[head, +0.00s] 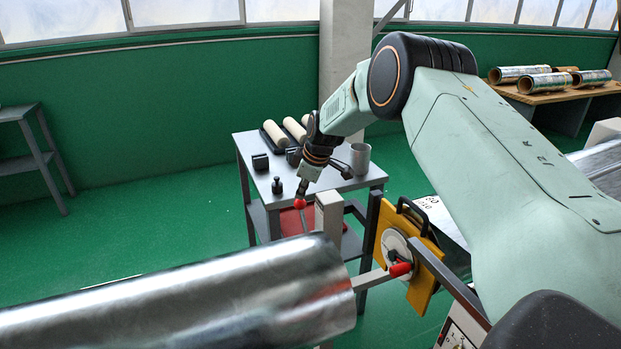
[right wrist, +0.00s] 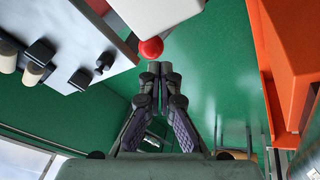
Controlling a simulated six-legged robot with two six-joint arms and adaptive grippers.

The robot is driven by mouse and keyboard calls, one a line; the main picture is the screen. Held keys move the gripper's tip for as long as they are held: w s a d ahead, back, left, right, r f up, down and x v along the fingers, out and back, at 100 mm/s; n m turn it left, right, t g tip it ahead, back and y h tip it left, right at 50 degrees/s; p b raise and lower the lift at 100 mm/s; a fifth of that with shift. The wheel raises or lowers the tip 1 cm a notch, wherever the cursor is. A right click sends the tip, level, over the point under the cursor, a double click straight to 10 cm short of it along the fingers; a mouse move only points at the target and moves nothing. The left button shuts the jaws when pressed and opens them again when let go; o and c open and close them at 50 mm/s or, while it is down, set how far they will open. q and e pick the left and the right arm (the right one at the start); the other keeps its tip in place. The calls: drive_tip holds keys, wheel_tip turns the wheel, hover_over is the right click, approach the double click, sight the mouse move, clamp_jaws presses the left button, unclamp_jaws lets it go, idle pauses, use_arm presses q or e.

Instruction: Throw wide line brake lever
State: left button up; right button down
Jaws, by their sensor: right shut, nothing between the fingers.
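A lever with a red ball knob (head: 300,203) on a thin rod stands beside a light grey box (head: 329,215), behind the large foil roll. In the right wrist view the red knob (right wrist: 150,49) shows just beyond my fingertips, by the edge of the pale box (right wrist: 160,15). My right gripper (head: 302,192) is shut and empty, pointing down at the knob; it also shows in the right wrist view (right wrist: 160,68). Whether the fingertips touch the knob, I cannot tell. My left gripper is not in view.
A shiny foil roll (head: 180,300) spans the lower left foreground. A grey side table (head: 250,150) behind the knob holds rollers, a metal cup (head: 360,158) and small black parts. A yellow plate (head: 421,290) stands right of the box. Green floor is open at left.

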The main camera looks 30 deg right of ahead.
drive_tip(key=v, duration=0.9)
drive_tip(key=shift+s+a+f, duration=0.1)
drive_tip(key=shift+s+a, duration=0.05)
drive_tip(key=shift+a, duration=0.05)
